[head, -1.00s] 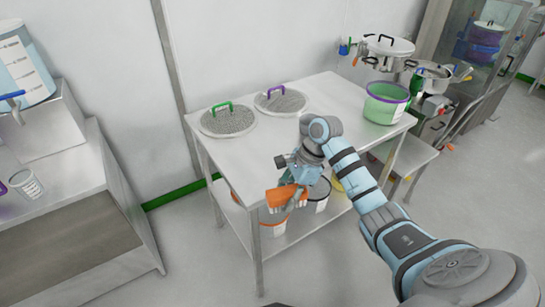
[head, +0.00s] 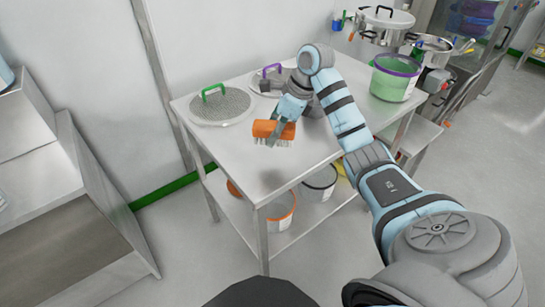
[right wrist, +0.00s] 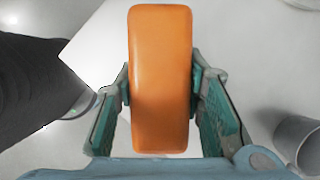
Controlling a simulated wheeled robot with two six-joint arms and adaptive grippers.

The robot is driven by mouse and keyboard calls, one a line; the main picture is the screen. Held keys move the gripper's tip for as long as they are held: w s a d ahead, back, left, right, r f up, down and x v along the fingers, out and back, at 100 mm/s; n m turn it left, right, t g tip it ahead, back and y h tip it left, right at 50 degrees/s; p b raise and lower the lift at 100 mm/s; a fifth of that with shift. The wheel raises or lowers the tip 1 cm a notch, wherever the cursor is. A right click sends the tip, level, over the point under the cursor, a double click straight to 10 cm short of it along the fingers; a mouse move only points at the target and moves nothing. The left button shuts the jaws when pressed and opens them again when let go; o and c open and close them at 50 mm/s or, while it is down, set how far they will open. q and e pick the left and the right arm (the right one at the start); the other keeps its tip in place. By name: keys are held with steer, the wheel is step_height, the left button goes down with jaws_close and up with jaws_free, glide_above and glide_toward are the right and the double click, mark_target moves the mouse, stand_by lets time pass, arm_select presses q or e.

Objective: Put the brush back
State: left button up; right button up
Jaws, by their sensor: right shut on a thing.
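An orange brush (head: 272,130) with pale bristles pointing down is held in my right gripper (head: 281,124) over the table top (head: 230,155). In the right wrist view the brush's orange back (right wrist: 161,80) sits between the two teal fingers, which are shut on it. In the head view the bristles look near the table surface; I cannot tell whether they touch it. My left gripper is not in view.
A round mesh lid with a green handle (head: 221,106) lies left on the table; one with a purple handle is partly behind my right gripper. A green bucket (head: 394,77) stands at the table's right. Pails (head: 319,183) stand on the shelf below. The front of the table is clear.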

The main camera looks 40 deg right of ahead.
mark_target(288, 123)
steer(key=x, duration=0.3)
steer(key=d+x, duration=0.1)
steer(key=x, duration=0.2)
steer(key=shift+w+d+f, duration=0.15)
steer(key=shift+f, duration=0.4)
steer(key=shift+s, duration=0.25)
steer(key=o, duration=1.2)
steer(key=shift+w, duration=0.1)
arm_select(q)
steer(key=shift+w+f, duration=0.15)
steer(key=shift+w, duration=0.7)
arm_select(e)
steer(key=p+v, duration=0.1)
steer(key=v, duration=1.1)
steer(key=shift+d+r, duration=0.1)
steer(key=shift+r, duration=0.15)
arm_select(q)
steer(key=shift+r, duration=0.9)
